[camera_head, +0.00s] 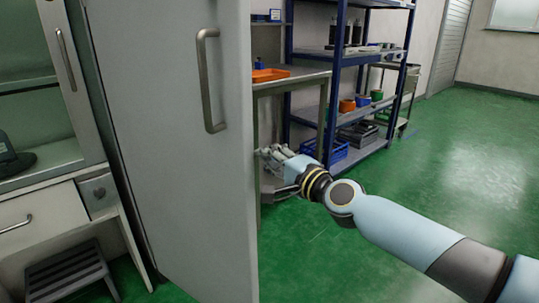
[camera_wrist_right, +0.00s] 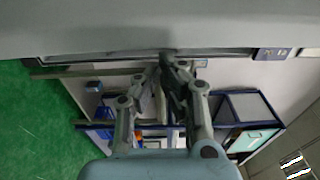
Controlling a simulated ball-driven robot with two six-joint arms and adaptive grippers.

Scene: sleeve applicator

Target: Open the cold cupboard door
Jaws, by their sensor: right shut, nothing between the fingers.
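The cold cupboard door (camera_head: 170,130) is a tall pale grey panel on the left of the head view, with a vertical metal bar handle (camera_head: 206,85). The door stands out at an angle, its free edge toward the right. My right gripper (camera_head: 264,158) is shut and empty beside that free edge, below and right of the handle. In the right wrist view the grey door surface (camera_wrist_right: 130,22) fills the top. The gripper's fingertips (camera_wrist_right: 168,64) are together at the dark strip along its edge; I cannot tell whether they touch it. My left gripper is not in view.
A metal table with an orange tray (camera_head: 270,75) stands just behind the door edge. A blue shelf rack (camera_head: 338,65) with bins stands farther back. A drawer cabinet (camera_head: 40,217) and a step stool (camera_head: 68,274) are at left. Green floor (camera_head: 470,150) is clear at right.

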